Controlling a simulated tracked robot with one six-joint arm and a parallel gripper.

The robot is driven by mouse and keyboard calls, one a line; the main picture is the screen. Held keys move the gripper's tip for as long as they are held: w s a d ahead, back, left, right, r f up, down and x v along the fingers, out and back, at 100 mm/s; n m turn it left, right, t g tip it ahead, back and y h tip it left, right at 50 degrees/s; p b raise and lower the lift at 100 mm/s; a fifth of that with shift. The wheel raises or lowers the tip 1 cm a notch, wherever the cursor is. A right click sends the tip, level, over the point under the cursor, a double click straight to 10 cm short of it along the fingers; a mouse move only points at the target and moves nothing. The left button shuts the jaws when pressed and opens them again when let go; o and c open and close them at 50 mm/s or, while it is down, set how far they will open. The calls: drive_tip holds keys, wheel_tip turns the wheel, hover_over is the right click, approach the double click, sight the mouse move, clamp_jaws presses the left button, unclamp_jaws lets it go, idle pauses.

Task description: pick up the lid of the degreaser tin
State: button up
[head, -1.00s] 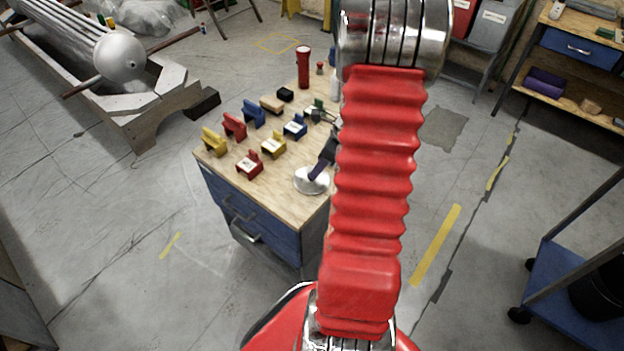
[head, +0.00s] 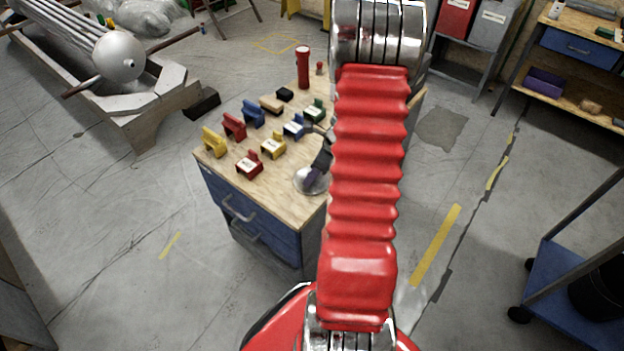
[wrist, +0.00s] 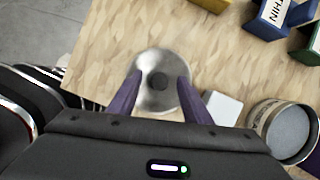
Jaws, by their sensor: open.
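A round silver lid (wrist: 160,58) with a dark knob (wrist: 158,82) at its middle lies on the wooden bench top, and it also shows in the head view (head: 303,186). My gripper (wrist: 160,84) is open, its two purple fingers reaching over the lid on either side of the knob. The fingers are apart from each other with nothing held. In the head view my gripper (head: 314,178) is at the lid and covers part of it.
A small white block (wrist: 223,108) lies between my right finger and the tin. Several coloured labelled holders (head: 272,146) stand left of and behind the lid. A red cylinder (head: 303,68) stands at the back. The bench's front corner (head: 300,228) is close to the lid.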

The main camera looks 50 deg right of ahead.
drive_tip(key=shift+f, duration=0.1)
drive_tip(key=shift+c, duration=0.3)
clamp_jaws()
idle(0.5)
